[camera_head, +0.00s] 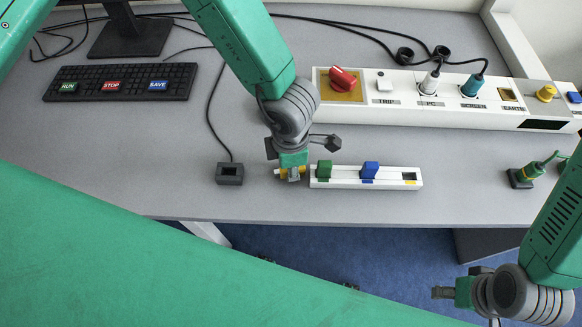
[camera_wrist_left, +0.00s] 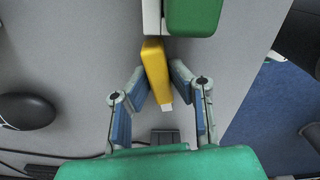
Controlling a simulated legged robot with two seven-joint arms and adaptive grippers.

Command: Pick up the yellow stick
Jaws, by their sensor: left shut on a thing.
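The yellow stick (camera_wrist_left: 154,66) is a flat yellow bar with a pale tip, lying between the two fingers of my left gripper (camera_wrist_left: 160,84) in the left wrist view. In the head view the left gripper (camera_head: 290,172) is at the left end of the white holder (camera_head: 340,184), and only parts of the yellow stick (camera_head: 280,173) show around the fingers. The gripper is shut on the stick. In the wrist view the stick's far end meets or overlaps the holder's edge; I cannot tell whether they touch. My right gripper (camera_head: 446,292) is at the lower right, beyond the table's front edge; its jaws are unclear.
The holder carries a green block (camera_head: 324,169) and a blue block (camera_head: 370,171), with a dark slot (camera_head: 409,177) at its right end. A small black socket box (camera_head: 229,174) stands left of the gripper. A white panel (camera_head: 400,110) with plugs is behind; a keyboard (camera_head: 120,82) is at left.

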